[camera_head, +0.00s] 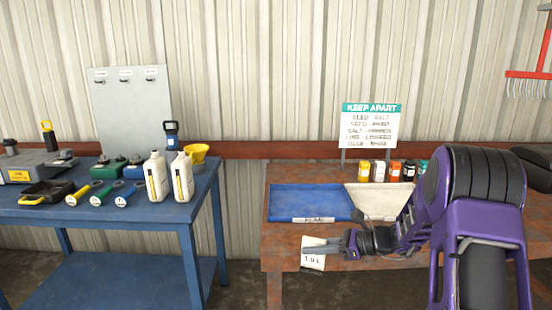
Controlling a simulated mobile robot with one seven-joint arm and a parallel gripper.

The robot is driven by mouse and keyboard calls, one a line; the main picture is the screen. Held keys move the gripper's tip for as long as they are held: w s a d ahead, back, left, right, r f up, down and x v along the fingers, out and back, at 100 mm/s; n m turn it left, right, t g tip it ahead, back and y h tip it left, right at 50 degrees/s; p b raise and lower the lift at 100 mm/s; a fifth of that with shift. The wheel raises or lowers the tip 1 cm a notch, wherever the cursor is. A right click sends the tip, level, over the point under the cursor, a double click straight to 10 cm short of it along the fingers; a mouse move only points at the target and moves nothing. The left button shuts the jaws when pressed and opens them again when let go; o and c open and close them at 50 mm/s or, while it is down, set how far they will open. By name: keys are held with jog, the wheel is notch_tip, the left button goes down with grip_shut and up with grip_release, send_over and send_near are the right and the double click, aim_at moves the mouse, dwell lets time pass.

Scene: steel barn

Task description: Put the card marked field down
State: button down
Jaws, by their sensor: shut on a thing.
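My gripper (320,249) is at the front edge of the brown table on the right, its fingers pointing left. It is shut on a small white card (313,262), which hangs upright at the fingers, in front of the table edge. The card bears dark marks too small to read surely, so I cannot tell whether it says field. The fingers hide part of the card.
The brown table (283,236) bears a blue tray (310,198) with a front label, a whitish tray (380,199) partly behind my arm, and several small jars (378,171). A KEEP APART sign (370,126) stands behind. A blue bench (110,211) with bottles and tools is left.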

jog(key=s+d+f+m+t+h+p, duration=0.1)
jog(key=s+d+f+m+t+h, duration=0.3)
jog(key=s+f+m+t+h, duration=0.1)
jog(key=s+m+t+h, duration=0.1)
jog(key=s+m+t, duration=0.1)
jog(key=s+m, duration=0.1)
jog(key=shift+s+f, duration=0.4)
jog(key=shift+s, duration=0.2)
jog(key=shift+d+t+h, duration=0.1)
jog(key=shift+t+h, duration=0.2)
